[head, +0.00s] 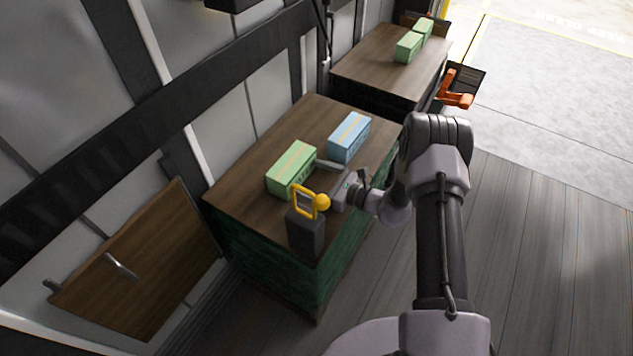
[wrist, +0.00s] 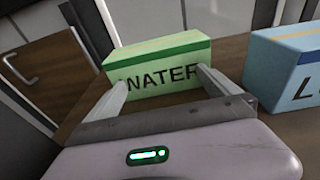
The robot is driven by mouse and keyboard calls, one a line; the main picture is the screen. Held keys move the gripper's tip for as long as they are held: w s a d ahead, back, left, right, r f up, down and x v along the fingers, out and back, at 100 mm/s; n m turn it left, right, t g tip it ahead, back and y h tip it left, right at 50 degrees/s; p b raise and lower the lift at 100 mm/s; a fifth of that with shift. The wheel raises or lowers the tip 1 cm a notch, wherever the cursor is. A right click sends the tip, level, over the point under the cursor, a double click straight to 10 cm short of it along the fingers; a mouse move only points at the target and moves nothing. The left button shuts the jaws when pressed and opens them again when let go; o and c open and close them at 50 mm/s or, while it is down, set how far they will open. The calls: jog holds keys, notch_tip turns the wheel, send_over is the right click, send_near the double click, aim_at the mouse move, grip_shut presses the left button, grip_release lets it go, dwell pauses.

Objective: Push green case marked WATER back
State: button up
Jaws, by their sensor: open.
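The green case (head: 287,171) stands on the wooden top of the near stack, left of a blue case. In the wrist view the green case (wrist: 150,70) shows the word WATER on its front face, straight ahead of my gripper. My gripper (wrist: 160,85) is open, with its two fingers apart and pointing at that face. The fingertips are close to the front of the case; I cannot tell whether they touch it. In the head view my gripper (head: 318,178) is at the near side of the case, with nothing between its fingers.
The blue case (head: 349,137) stands just right of the green one. A dark block with a yellow handle (head: 305,203) is at the near corner. A farther table (head: 375,65) bears green cases. A wooden panel (head: 140,265) is on the wall at left. Bare tabletop (head: 310,115) lies behind.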

jog(key=shift+r+b+x, duration=0.2)
jog(key=shift+b+x, duration=0.25)
jog(key=shift+x, duration=1.1)
jog(key=shift+r+b+x, duration=0.25)
jog(key=shift+b+x, duration=0.25)
jog(key=shift+x, duration=1)
jog(key=shift+r+b+x, duration=0.2)
jog(key=shift+b+x, duration=0.25)
jog(key=shift+x, duration=1.1)
jog(key=shift+f+p+v, duration=0.15)
jog(key=shift+v, duration=1)
jog(key=shift+f+p+v, duration=0.15)
jog(key=shift+f+v, duration=0.05)
jog(key=shift+v, duration=0.95)
jog(key=shift+f+p+v, duration=0.15)
jog(key=shift+v, duration=1)
